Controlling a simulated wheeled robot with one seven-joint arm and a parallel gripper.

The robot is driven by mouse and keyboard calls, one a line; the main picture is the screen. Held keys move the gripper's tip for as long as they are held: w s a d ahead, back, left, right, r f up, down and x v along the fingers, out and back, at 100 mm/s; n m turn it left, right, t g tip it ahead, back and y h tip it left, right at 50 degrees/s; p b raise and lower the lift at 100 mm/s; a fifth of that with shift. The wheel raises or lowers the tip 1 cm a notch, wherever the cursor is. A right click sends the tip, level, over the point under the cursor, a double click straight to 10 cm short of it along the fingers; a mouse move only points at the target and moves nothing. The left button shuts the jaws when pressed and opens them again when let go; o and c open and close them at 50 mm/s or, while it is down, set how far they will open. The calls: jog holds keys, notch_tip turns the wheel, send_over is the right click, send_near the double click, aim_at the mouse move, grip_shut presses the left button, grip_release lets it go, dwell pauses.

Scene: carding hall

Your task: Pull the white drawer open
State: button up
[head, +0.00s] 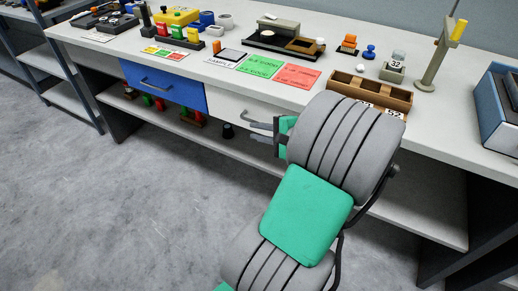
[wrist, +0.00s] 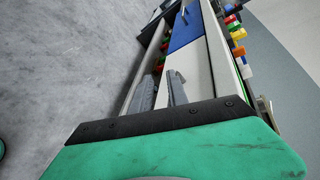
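The white drawer (head: 225,103) sits under the worktop, just right of the blue drawer (head: 165,82), and looks flush with the front. Its pale front also shows in the wrist view (wrist: 193,62). My gripper (head: 254,130) is in front of the right part of the drawer, with its fingers pointing left. In the wrist view its two grey fingers (wrist: 160,86) are apart with nothing visible between them, so it is open. The right finger is close to the drawer front; I cannot tell whether it touches the handle. My arm hides the drawer's right end.
The worktop (head: 205,52) holds a green card (head: 260,67), a red card (head: 297,76), a wooden tray (head: 372,92) and several small objects. A lower shelf (head: 190,125) runs beneath the drawers with several items on it. The grey floor (head: 120,190) in front is clear.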

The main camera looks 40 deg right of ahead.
jog(key=s+d+f+m+t+h, duration=0.1)
jog(key=s+d+m+t+h, duration=0.1)
jog(key=s+d+m, duration=0.15)
jog(key=x, duration=0.2)
jog(key=b+x, duration=0.1)
jog(key=x, duration=0.2)
jog(key=d+b+x, duration=0.1)
jog(key=x, duration=0.2)
jog(key=shift+r, duration=0.2)
jog(key=shift+c, duration=0.3)
grip_shut()
dwell(0.5)
